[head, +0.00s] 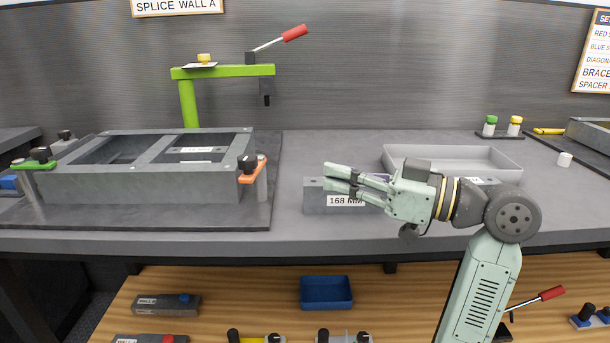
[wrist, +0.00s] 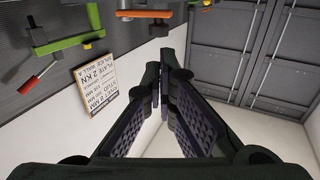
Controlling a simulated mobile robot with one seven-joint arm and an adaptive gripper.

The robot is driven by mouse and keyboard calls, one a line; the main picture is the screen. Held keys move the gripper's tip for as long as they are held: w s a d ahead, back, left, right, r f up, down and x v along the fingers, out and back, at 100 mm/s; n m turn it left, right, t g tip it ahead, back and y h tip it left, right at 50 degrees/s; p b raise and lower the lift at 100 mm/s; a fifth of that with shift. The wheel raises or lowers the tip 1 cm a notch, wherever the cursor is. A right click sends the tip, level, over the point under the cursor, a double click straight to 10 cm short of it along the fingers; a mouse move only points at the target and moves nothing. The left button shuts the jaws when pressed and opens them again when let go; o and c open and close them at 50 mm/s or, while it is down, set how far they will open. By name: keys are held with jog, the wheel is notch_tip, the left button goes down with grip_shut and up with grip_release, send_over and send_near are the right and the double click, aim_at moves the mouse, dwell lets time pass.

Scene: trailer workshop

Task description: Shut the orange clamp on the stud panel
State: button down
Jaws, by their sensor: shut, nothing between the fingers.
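The orange clamp (head: 252,175) sits at the front right corner of the grey stud panel (head: 130,186), with a dark knob on top and a grey post beside it. I cannot tell whether its arm presses on the panel. An orange bar (wrist: 145,14) with a dark knob shows at the top edge of the wrist view; it looks like the same clamp. My gripper (head: 333,178) is to the right of the clamp, apart from it, pointing left. It is shut and empty; its fingers also fill the middle of the wrist view (wrist: 168,75).
A grey block labelled 168 MM (head: 318,200) lies below my gripper. A grey tray (head: 455,158) stands behind my wrist. A green stand (head: 188,100) with a red-handled lever (head: 293,33) rises behind the panel. A green clamp (head: 35,164) is at the panel's left. Bench between panel and block is clear.

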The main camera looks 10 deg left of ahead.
aim_at(254, 164)
jog(key=shift+s+d+f, duration=0.2)
jog(key=shift+s+d, duration=0.05)
jog(key=shift+d, duration=0.5)
jog(key=a+p, duration=0.1)
jog(key=a, duration=0.3)
jog(key=w+a+p, duration=0.1)
jog(key=a, duration=0.4)
jog(key=w+a+p, duration=0.1)
jog(key=a, duration=0.4)
jog(key=shift+w, duration=0.15)
